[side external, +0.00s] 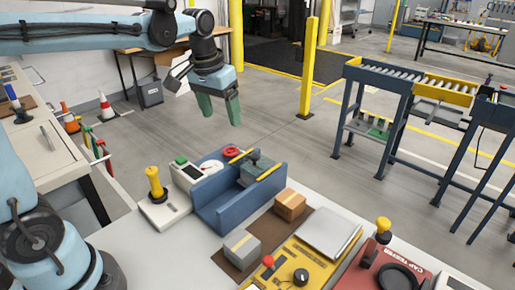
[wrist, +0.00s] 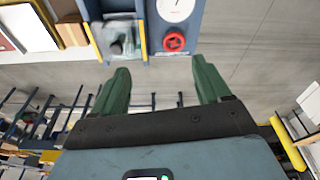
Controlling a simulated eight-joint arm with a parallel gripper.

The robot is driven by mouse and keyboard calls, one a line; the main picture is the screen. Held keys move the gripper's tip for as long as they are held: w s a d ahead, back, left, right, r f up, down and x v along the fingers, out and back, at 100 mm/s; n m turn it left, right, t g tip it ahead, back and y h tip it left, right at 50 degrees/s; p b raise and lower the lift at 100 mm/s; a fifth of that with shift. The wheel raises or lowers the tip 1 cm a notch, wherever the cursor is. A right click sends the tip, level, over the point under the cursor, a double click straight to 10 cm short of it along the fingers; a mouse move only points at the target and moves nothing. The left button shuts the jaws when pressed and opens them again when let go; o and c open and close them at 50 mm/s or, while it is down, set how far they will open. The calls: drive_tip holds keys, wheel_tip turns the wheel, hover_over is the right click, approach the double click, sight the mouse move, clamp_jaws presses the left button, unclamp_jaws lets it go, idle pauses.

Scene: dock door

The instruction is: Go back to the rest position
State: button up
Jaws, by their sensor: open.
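My gripper (side external: 220,105) is raised in the air above and behind the worktable, with its two green fingers pointing down. In the wrist view my gripper (wrist: 162,82) shows its fingers spread wide apart with nothing between them. Below it on the table is a blue tray-like bin (side external: 222,212) holding a dark grey-green part (side external: 256,165) with yellow bars beside it. The gripper is clear of the bin and touches nothing.
A yellow joystick (side external: 155,182), a red knob (side external: 232,151), cardboard boxes (side external: 290,205) and a yellow control panel (side external: 297,266) are on the table. A yellow post (side external: 309,70) and roller conveyor (side external: 405,80) stand beyond. The floor between is open.

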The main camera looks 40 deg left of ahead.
drive_tip(key=s+d+f+m+t, duration=0.1)
drive_tip(key=s+d+f+t, duration=0.1)
drive_tip(key=s, duration=0.3)
drive_tip(key=s+d+f+m+t, duration=0.1)
drive_tip(key=s+d+f+t, duration=0.1)
drive_tip(key=s, duration=0.4)
drive_tip(key=shift+d+f+t, duration=0.35)
drive_tip(key=shift+f+t, duration=0.05)
drive_tip(key=shift+f, duration=0.3)
idle(1.0)
